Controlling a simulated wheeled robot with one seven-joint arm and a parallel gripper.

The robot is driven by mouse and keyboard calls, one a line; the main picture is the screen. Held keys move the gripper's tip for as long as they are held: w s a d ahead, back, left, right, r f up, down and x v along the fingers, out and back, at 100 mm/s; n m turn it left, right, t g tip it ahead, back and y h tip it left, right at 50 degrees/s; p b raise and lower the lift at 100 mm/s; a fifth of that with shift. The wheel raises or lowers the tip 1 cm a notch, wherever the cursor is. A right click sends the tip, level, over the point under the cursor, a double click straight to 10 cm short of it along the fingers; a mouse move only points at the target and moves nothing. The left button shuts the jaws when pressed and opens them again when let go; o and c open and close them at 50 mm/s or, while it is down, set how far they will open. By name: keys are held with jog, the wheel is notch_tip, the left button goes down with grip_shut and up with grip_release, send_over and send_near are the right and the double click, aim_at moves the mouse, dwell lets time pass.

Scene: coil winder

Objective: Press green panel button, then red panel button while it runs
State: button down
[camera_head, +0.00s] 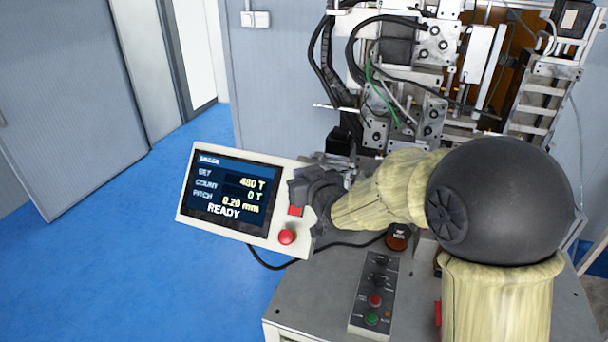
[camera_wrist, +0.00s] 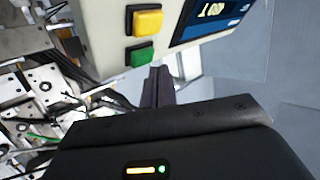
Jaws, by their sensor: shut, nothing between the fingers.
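The tilted cream panel (camera_head: 185,190) has a screen (camera_head: 225,192) reading READY, SET 480 T, COUNT 0 T, PITCH 0.20 mm. In the wrist view, the panel's green button (camera_wrist: 142,55) lies beside a yellow button (camera_wrist: 145,21); my gripper hides both in the head view. My gripper (camera_wrist: 158,73) is shut and empty, its tips close to the green button. I cannot tell whether they touch it. The red buttons do not show in the wrist view.
A separate control box (camera_head: 362,322) on the grey bench (camera_head: 300,320) has its own red (camera_head: 375,300) and green (camera_head: 371,318) buttons. The winder's metal mechanism and cables (camera_head: 400,100) stand behind my arm. Blue floor (camera_head: 120,270) is open at the left.

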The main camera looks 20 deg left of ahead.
jog(key=shift+w+f+b, duration=0.25)
jog(key=shift+w+b, duration=0.1)
jog(key=shift+b, duration=0.05)
